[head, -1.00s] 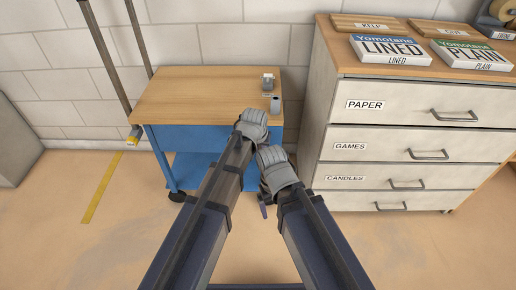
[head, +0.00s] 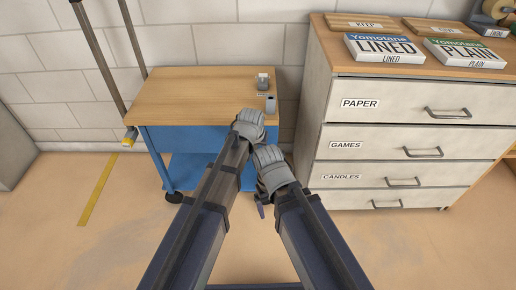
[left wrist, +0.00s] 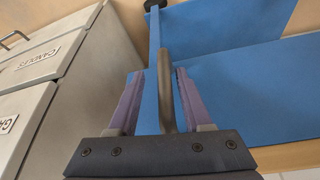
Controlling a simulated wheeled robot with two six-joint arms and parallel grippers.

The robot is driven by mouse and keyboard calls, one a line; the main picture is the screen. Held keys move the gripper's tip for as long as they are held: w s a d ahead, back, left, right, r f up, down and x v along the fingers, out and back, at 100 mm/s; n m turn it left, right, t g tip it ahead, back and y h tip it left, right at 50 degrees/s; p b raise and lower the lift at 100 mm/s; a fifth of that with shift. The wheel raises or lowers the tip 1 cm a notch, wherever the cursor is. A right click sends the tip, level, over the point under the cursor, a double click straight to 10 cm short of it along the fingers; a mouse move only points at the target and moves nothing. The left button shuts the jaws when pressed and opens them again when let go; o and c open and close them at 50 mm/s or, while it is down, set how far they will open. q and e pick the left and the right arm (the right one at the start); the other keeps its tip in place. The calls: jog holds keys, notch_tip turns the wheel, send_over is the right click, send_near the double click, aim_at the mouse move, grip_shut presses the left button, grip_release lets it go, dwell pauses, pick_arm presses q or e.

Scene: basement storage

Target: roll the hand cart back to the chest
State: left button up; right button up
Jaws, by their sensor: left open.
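The hand cart (head: 190,100) has a wooden top, a blue body and a low blue shelf, with a black wheel at its front left foot. It stands left of the chest (head: 333,130), a pale cabinet with labelled drawers and a wooden top. My left gripper (left wrist: 153,100) is open at the cart's front right, with a blue upright and a dark bar between its fingers in the left wrist view; contact is unclear. My right gripper (head: 262,211) is low beside the cart's right end, its fingers mostly hidden by its wrist.
A small clear item (head: 262,80) and a grey cylinder (head: 270,104) stand on the cart top. Two dark posts rise at its left end. A yellow floor stripe (head: 98,190) lies left. Boxes (head: 383,48) sit on the chest. The front floor is clear.

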pick_arm(q)
jog(key=p+v, duration=0.7)
jog(key=shift+s+r, duration=0.2)
jog(key=shift+r, duration=0.15)
jog(key=s+a+f+n+g+y, duration=0.1)
jog(key=s+a+f+n+g, duration=0.2)
jog(key=s+a, duration=1.3)
jog(key=s+d+r+m+g+y, duration=0.2)
jog(key=s+d+m, duration=0.2)
jog(key=d, duration=0.5)
notch_tip(320, 180, up, 29)
jog(key=p, duration=2.9)
jog(key=shift+h+p, duration=0.3)
jog(key=shift+p, duration=0.05)
